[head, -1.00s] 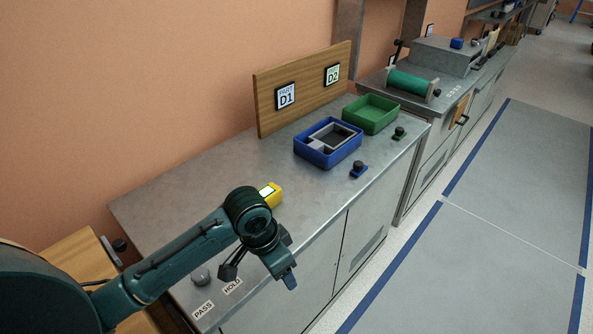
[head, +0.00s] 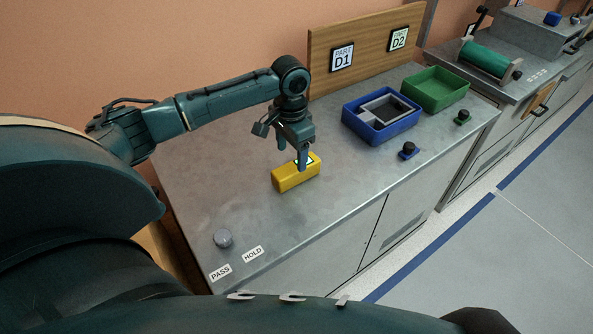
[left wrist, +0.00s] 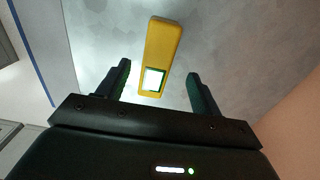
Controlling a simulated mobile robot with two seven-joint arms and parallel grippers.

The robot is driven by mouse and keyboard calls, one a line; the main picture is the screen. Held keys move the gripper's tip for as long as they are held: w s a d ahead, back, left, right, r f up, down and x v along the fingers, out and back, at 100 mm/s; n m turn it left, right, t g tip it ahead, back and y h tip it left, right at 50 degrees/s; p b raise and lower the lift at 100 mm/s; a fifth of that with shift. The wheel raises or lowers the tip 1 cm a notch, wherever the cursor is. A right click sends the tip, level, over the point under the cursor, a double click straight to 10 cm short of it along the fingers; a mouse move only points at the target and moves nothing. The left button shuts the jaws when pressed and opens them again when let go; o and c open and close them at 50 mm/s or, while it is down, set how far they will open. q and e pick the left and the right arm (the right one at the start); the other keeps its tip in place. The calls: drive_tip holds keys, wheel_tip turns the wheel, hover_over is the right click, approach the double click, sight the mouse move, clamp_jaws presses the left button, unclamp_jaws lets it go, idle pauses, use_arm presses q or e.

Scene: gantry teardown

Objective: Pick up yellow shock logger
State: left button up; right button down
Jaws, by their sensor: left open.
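The yellow shock logger (head: 292,180) is a yellow block with a white label, lying on the grey metal bench top. My left gripper (head: 302,165) is above it, pointing down, and covers part of its far end in the head view. In the left wrist view the logger (left wrist: 161,45) lies between the two spread fingers of the left gripper (left wrist: 158,85), with its labelled end nearest me. The gripper is open and holds nothing. I cannot tell the exact height of the fingertips above the logger. My right gripper is not in view.
A blue bin (head: 352,124) with a grey frame inside and a green bin (head: 437,104) stand on the bench to the right. Small knobbed pieces (head: 408,151) sit before them. A round grey knob (head: 223,238) is near the PASS and HOLD labels. A wooden board (head: 370,30) stands behind.

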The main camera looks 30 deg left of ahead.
sight(292, 167)
use_arm(q)
drive_tip(key=shift+s+d+f, duration=0.1)
drive_tip(key=shift+s+f, duration=0.05)
drive_tip(key=shift+f, duration=2.95)
drive_tip(key=shift+c, duration=0.3)
drive_tip(key=c, duration=1.1)
drive_tip(key=shift+r, duration=0.1)
drive_tip(key=shift+c, duration=0.2)
